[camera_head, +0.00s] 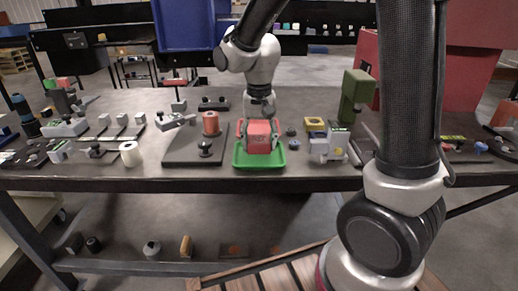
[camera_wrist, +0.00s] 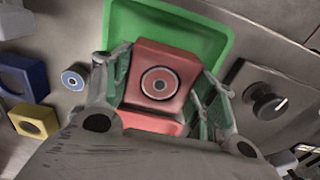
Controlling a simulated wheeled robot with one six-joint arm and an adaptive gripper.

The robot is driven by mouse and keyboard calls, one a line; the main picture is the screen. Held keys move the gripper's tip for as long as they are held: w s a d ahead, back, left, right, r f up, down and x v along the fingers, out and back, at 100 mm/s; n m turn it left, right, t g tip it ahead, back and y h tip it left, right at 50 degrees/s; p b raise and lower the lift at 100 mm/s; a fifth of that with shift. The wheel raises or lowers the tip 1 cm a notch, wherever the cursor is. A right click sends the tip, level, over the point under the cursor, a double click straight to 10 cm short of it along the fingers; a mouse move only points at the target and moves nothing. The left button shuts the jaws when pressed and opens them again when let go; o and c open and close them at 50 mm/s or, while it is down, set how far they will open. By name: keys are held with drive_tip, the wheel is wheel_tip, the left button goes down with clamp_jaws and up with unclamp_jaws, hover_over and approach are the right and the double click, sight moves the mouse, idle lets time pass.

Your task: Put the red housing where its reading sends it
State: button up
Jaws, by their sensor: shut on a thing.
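The red housing (camera_head: 259,137) is a red block over the green tray (camera_head: 240,162) at the middle of the table. In the wrist view the red housing (camera_wrist: 166,72) has a round dark-ringed mark on its face. My gripper (camera_head: 260,136) has its fingers on both sides of the housing and is shut on it. The fingers also show on either side in the wrist view (camera_wrist: 160,100). The green tray (camera_wrist: 208,35) lies beneath the housing. I cannot tell whether the housing touches the tray floor. No reading can be made out.
Yellow and blue blocks (camera_head: 315,125) and a green machine (camera_head: 356,92) stand to the right. A white roll (camera_head: 131,154) sits near the front edge at left.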

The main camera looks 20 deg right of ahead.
sight(259, 149)
drive_tip(key=shift+f, duration=1.45)
drive_tip(key=shift+f, duration=0.15)
drive_tip(key=o, duration=1.3)
drive_tip(key=shift+c, duration=0.2)
wheel_tip(259, 149, up, 12)
drive_tip(key=shift+r, duration=0.2)
drive_tip(key=s+d+r+n+t, duration=0.1)
drive_tip(key=s+d+r+t, duration=0.1)
drive_tip(key=s+d, duration=0.5)
drive_tip(key=s+d+r+n+t, duration=0.2)
drive_tip(key=s+d, duration=0.6)
drive_tip(key=s, duration=0.4)
drive_tip(key=shift+n, duration=0.3)
drive_tip(key=shift+r, duration=0.1)
